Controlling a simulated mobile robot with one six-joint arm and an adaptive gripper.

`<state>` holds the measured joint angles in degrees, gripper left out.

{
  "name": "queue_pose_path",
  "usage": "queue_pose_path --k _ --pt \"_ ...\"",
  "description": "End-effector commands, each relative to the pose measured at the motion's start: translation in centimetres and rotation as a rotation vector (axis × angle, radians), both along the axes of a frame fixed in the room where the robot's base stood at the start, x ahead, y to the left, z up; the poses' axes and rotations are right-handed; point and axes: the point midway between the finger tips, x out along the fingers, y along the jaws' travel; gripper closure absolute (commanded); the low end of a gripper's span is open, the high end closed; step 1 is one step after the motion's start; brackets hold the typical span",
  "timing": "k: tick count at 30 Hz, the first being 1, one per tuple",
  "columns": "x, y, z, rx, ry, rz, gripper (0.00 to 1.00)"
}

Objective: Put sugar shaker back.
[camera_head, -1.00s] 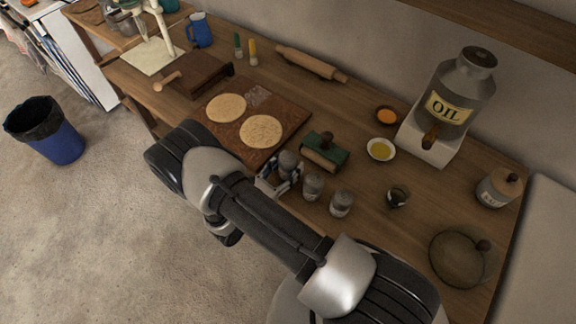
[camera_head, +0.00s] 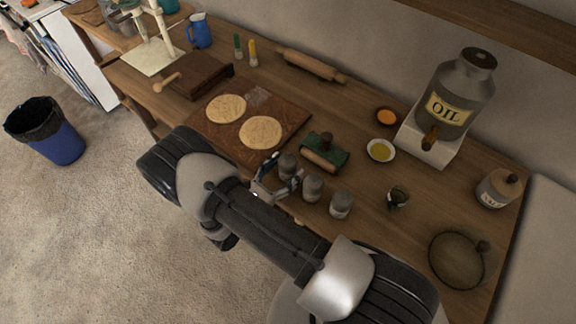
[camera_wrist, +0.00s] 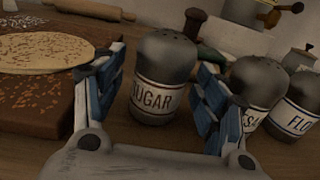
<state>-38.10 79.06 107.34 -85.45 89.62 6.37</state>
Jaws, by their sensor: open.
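The sugar shaker (camera_wrist: 162,82) is a grey shaker with a perforated top and a white SUGAR label. It stands on the wooden counter, a little tilted in the wrist view, between and just beyond my gripper's open fingers (camera_wrist: 155,100). In the head view the sugar shaker (camera_head: 288,166) is leftmost in a row of three shakers, and my gripper (camera_head: 272,182) is close in front of it. I see no finger clearly pressing on it. A second shaker (camera_wrist: 256,88) and one labelled FLO (camera_wrist: 296,105) stand to its right.
A brown board (camera_head: 287,108) with two flatbreads lies left of the shakers. A green block with a roller (camera_head: 325,155) is just behind them. The oil container (camera_head: 455,95) is at the back right.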

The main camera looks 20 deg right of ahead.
Motion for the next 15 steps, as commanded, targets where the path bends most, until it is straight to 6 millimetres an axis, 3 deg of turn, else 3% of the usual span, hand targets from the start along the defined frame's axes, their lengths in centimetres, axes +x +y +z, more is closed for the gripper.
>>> queue_pose_path --k 9,15 --pt "-3.8 6.0 0.0 0.001 -0.002 0.006 0.34" --pt "-5.4 8.2 0.0 0.0 0.0 0.003 0.34"
